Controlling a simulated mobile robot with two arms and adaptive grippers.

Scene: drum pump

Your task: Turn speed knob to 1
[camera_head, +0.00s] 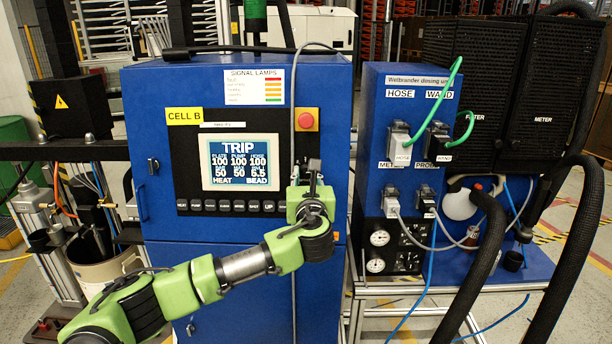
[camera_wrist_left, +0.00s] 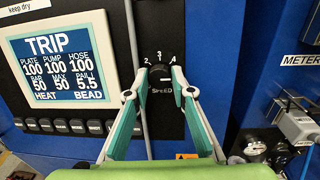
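The speed knob (camera_wrist_left: 160,76) is a small dark knob on a black panel in the left wrist view, with the label SPEED below it. The numbers 2, 3 and 4 show above it; I cannot see a 1. I cannot tell which number the knob points to. My left gripper (camera_wrist_left: 159,94) is open, its two green-backed fingers spread on either side of the knob. I cannot tell whether they touch it. In the head view my left gripper (camera_head: 307,172) is at the right side of the panel and hides the knob. My right gripper is not in view.
The blue cabinet (camera_head: 240,282) carries a screen (camera_head: 241,163) reading TRIP, a row of buttons (camera_head: 238,206) and a red button (camera_head: 306,120). A grey cable (camera_head: 293,90) runs down beside the knob. A blue dosing unit (camera_head: 371,100) with plugs and hoses stands to the right.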

